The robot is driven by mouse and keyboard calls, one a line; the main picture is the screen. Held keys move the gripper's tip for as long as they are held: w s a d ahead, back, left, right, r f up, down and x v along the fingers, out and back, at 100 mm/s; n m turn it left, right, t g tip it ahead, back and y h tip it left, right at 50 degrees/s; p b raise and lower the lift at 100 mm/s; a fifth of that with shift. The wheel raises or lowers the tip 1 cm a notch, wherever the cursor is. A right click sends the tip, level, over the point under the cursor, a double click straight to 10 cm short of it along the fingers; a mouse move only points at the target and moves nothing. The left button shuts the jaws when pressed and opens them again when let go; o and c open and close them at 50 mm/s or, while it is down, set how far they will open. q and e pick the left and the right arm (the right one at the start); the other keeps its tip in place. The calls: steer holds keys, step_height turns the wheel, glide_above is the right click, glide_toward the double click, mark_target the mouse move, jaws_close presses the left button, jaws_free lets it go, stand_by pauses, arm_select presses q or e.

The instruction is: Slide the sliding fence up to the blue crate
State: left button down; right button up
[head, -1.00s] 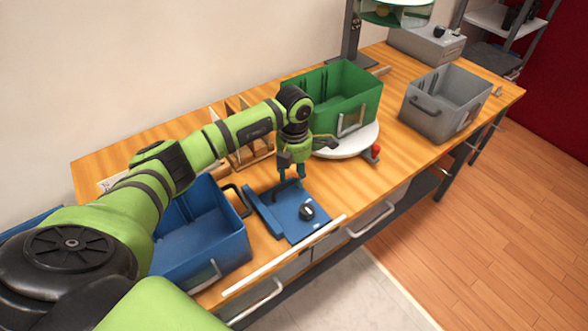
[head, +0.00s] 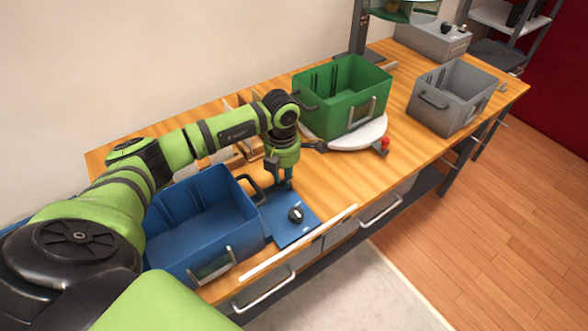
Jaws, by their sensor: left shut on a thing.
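The sliding fence (head: 298,231) is a blue plate with a black knob on the bench, just right of the blue crate (head: 257,229). Its crate-side edge appears right up against the crate's right wall; I cannot tell whether they touch or a thin gap remains. My left gripper (head: 280,185) points down at the back part of the fence and is shut on it, apparently at its dark handle. The fingertips and handle are partly hidden. My right gripper is not in view.
A green crate (head: 337,116) stands on a white round turntable (head: 355,139) with a red knob (head: 385,143). A grey crate (head: 449,113) stands farther right. Wooden dividers stand behind my arm. Bare bench lies between the fence and turntable.

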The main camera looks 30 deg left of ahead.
arm_select(q)
steer(key=shift+s+a, duration=0.25)
steer(key=shift+s, duration=0.25)
steer(key=shift+s+a, duration=0.25)
steer(key=shift+s, duration=0.2)
steer(key=shift+w+d+f, duration=0.1)
steer(key=shift+d, duration=0.1)
steer(key=c, duration=1.2)
jaws_free()
steer(key=shift+o, duration=0.2)
steer(key=shift+w, duration=0.1)
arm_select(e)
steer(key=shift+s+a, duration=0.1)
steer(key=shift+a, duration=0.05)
